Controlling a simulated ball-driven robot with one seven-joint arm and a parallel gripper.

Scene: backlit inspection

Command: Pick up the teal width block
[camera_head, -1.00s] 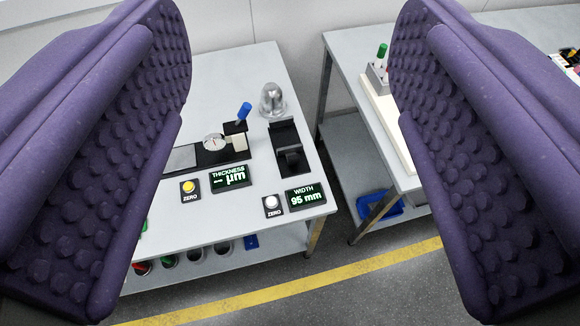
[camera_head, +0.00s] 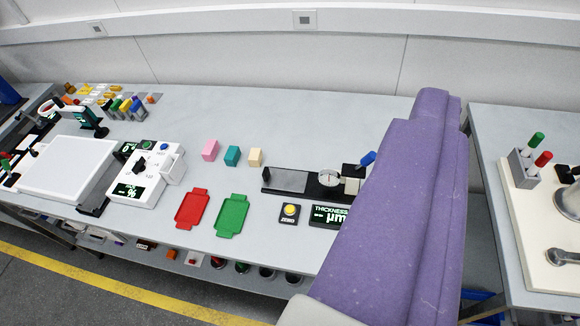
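The teal width block (camera_head: 232,156) stands on the grey bench top in the middle of the view, between a pink block (camera_head: 210,150) and a cream block (camera_head: 255,157). It is uncovered and nothing holds it. My gripper (camera_head: 435,115) shows as a purple padded finger at the right, seen from its outer side, well to the right of the teal block in the picture. The finger's inner face and any gap to the other finger are hidden, so its opening cannot be told.
A red tray (camera_head: 192,210) and a green tray (camera_head: 232,215) lie in front of the blocks. A thickness gauge (camera_head: 310,182) stands to their right, a white instrument (camera_head: 148,175) to their left. The bench behind the blocks is clear.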

